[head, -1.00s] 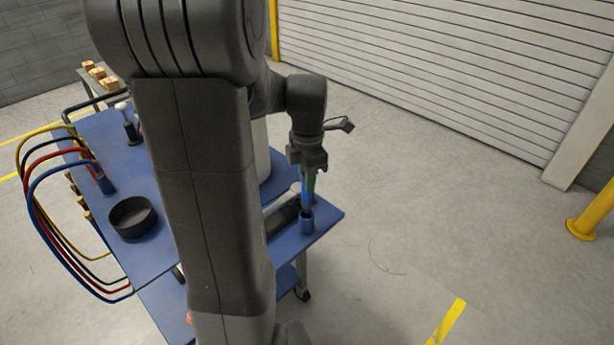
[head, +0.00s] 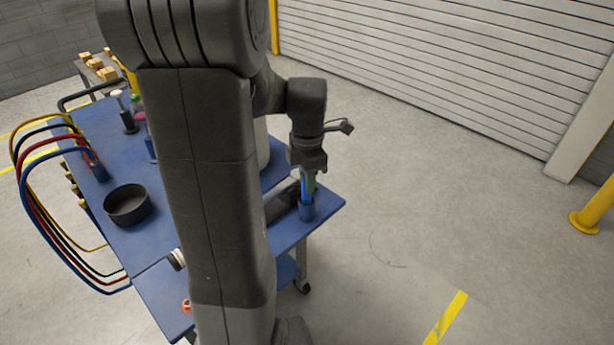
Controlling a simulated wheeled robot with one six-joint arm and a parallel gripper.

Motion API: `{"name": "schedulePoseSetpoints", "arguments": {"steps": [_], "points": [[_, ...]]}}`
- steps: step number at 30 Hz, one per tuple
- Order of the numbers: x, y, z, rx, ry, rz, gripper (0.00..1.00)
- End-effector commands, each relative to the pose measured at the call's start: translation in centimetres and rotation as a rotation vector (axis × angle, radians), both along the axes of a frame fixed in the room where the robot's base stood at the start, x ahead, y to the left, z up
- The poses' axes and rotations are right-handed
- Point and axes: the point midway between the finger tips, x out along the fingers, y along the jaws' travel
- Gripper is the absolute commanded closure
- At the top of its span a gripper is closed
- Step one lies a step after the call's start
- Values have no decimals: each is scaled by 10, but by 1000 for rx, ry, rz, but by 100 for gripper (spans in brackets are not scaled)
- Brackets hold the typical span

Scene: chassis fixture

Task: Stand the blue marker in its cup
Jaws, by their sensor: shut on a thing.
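The blue marker (head: 307,190), with some green near its top, hangs upright below my gripper (head: 308,174). My gripper is shut on its upper part. A small blue cup (head: 306,211) stands on the front right corner of the blue cart top (head: 325,211). The marker's lower end is hidden at the cup's mouth and looks to be inside it. I cannot tell whether the tip touches the bottom.
My arm hides the middle of the cart. A dark round bowl (head: 127,206) sits on the left, near looped coloured cables (head: 35,215). A dark tray-like thing (head: 281,203) lies just left of the cup. Open floor is to the right.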

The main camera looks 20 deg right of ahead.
Motion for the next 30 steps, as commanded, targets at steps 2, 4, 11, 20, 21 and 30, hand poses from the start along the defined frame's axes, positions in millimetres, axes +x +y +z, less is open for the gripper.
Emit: {"name": "schedulePoseSetpoints", "arguments": {"steps": [2,4,11,20,21,30], "points": [[0,0,-4,0,0,0,100],[0,0,-4,0,0,0,100],[0,0,-3,0,0,0,66],[0,0,-3,0,0,0,53],[0,0,-3,0,0,0,53],[0,0,25,-1,-2,0,53]]}}
